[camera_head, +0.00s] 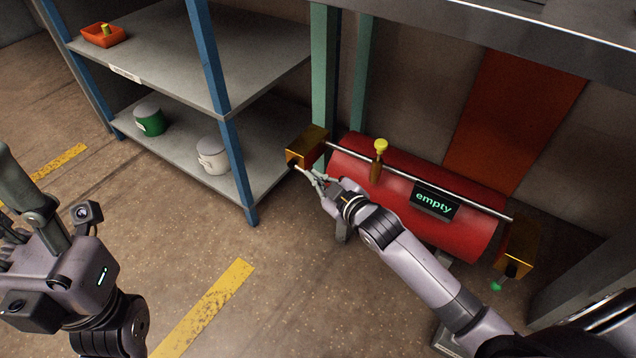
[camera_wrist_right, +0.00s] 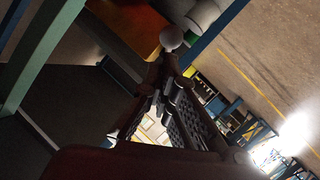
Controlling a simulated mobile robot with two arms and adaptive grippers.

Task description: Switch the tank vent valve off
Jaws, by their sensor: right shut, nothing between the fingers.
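A red tank (camera_head: 400,190) lies under the bench, with a dark "empty" display (camera_head: 434,201) on its front. A brass valve block (camera_head: 307,147) is at its left end; it also shows in the wrist view (camera_wrist_right: 132,22), beside a pale ball knob (camera_wrist_right: 171,38). Another brass block (camera_head: 516,246) at the right end has a green knob (camera_head: 496,286) below it. A yellow-knobbed stem (camera_head: 380,147) stands on top. I cannot tell which is the vent valve. My right gripper (camera_head: 312,178) is shut and empty near the left block; contact is unclear. My left gripper (camera_head: 14,185) is partly cut off.
A blue-posted shelf (camera_head: 240,60) stands left of the tank, with an orange tray (camera_head: 104,41), a green pot (camera_head: 149,121) and a white pot (camera_head: 212,157). A green bench leg (camera_head: 325,70) rises behind the left block. The front floor is clear.

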